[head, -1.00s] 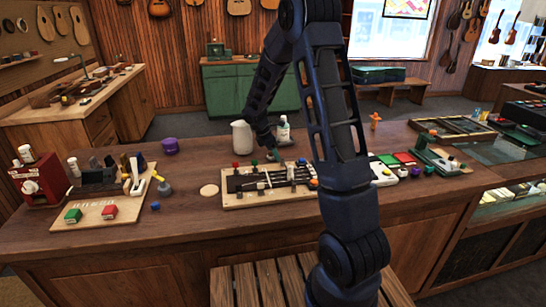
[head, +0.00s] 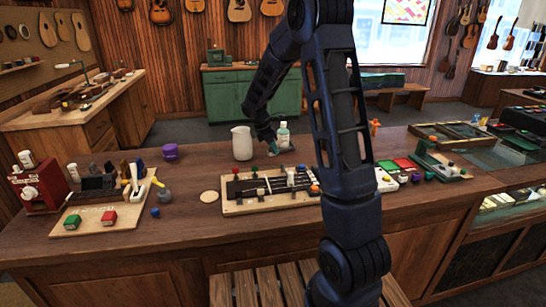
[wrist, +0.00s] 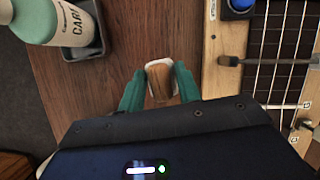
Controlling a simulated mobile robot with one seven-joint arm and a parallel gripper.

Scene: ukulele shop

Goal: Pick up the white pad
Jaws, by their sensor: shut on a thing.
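My gripper (wrist: 160,85) has green fingers, and in the wrist view they are shut on the small white pad (wrist: 160,65). The pad shows a white rim and a brown, wood-like face between the fingertips. In the head view my gripper (head: 272,147) is over the wooden counter, between the white pitcher and the fretboard jig. The pad is too small or hidden to make out there. I cannot tell how far the pad is above the counter.
A bottle (head: 283,134) in a grey holder stands just behind my gripper, and the white pitcher (head: 242,143) stands to its left. The fretboard jig (head: 235,208) with pegs lies in front.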

